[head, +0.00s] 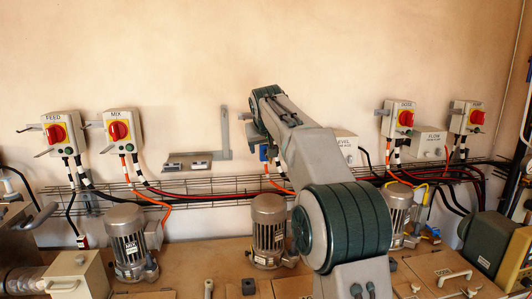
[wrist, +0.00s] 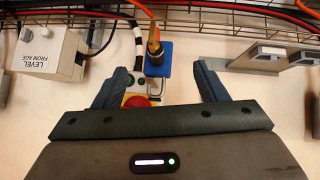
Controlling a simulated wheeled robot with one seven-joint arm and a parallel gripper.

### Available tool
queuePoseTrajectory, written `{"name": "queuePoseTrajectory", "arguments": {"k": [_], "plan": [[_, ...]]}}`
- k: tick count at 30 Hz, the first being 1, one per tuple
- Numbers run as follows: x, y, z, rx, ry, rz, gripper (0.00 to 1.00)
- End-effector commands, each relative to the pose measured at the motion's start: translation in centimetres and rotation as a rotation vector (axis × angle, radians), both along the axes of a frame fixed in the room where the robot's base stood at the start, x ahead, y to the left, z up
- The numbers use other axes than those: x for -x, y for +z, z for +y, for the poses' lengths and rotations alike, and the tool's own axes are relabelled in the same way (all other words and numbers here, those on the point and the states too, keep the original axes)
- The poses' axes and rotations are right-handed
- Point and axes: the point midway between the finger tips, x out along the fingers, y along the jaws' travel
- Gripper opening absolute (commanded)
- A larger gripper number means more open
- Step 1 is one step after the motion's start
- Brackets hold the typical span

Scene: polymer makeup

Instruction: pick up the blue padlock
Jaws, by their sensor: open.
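The blue padlock (wrist: 160,62) shows in the wrist view between my gripper's fingers, close to a switch box on the wall. My gripper (wrist: 160,80) is open, with one dark finger on each side of the padlock and a visible gap to both. In the head view a small blue patch, likely the padlock (head: 263,153), shows beside my arm. My gripper's fingertips and most of that switch box are hidden behind my arm there.
A red knob (wrist: 137,101) and an orange cable (wrist: 139,9) are close to the padlock. A wire cable tray (wrist: 200,14) runs along the wall. A LEVEL box (wrist: 50,52) and a grey metal bracket (wrist: 270,58) flank the fingers. Motors (head: 268,230) stand below.

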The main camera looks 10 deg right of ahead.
Motion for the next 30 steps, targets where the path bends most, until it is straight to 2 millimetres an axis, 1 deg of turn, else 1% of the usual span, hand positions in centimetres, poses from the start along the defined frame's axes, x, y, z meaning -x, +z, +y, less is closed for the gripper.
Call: {"name": "queuePoseTrajectory", "arguments": {"k": [3, 8, 15, 18, 26, 27, 29, 30], "plan": [[-1.1, -1.0, -0.2, 0.0, 0.0, 0.001, 0.66], [-1.8, -1.5, -0.3, 0.0, 0.0, 0.0, 0.66], [-4.4, -3.7, -0.9, 0.001, -0.001, 0.001, 0.66], [-5.1, -4.4, -1.0, 0.0, 0.0, 0.001, 0.66], [-5.3, -4.8, -1.0, -0.001, 0.0, -0.002, 0.66], [-5.3, -4.8, -1.0, 0.0, 0.0, -0.001, 0.63], [-5.3, -4.8, -1.0, -0.001, -0.001, -0.001, 0.47], [-5.3, -4.8, -1.0, -0.001, -0.001, -0.001, 0.35]]}}
